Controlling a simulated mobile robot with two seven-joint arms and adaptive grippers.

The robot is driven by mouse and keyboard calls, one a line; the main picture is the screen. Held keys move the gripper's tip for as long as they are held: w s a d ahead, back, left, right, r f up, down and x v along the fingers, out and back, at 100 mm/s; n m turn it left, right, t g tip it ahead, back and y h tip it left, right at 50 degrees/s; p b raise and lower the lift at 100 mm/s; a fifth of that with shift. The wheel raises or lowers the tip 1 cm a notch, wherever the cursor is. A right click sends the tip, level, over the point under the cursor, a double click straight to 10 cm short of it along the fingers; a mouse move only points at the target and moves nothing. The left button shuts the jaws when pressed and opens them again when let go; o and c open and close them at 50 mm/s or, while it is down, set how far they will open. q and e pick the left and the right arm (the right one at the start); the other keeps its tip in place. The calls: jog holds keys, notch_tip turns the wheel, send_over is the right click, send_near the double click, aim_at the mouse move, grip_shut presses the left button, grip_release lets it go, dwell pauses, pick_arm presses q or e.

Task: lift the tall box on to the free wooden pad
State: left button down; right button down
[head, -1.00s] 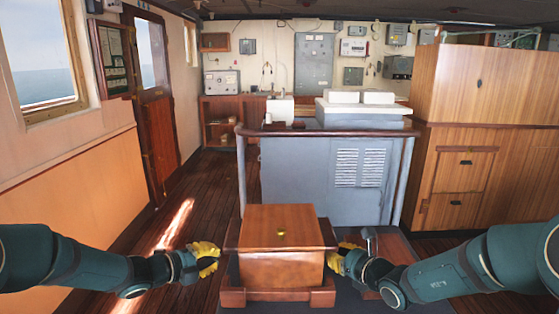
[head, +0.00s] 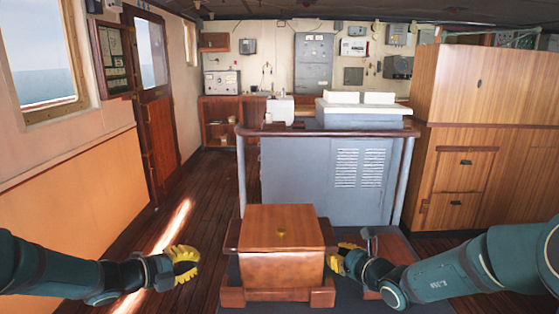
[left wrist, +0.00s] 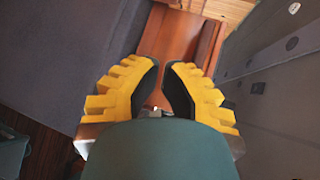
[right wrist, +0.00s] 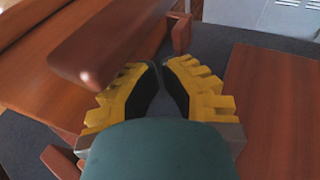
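The tall box (head: 282,266), reddish wood with a small brass-coloured piece on its lid, stands upright on a low wooden pad (head: 232,298). A bar runs along each side of it; the right-hand bar (right wrist: 105,45) looms close in the right wrist view. A second wooden pad (head: 397,250), partly hidden by my right arm, lies to the right; its bare top shows in the right wrist view (right wrist: 275,105). My left gripper (head: 192,262) is empty, narrowly open, left of the box and apart from it. My right gripper (head: 338,258) is narrowly open beside the right bar; contact is unclear.
A grey console (head: 300,175) with a rail stands right behind the box. Wooden cabinets (head: 480,140) line the right side. Open plank floor (head: 190,215) lies to the left, up to the wall and door (head: 157,110).

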pick_arm(q)
jog(key=shift+v, duration=0.8)
pick_arm(e)
jog(key=shift+f, duration=0.2)
pick_arm(q)
jog(key=s, duration=0.7)
jog(key=shift+s, duration=0.4)
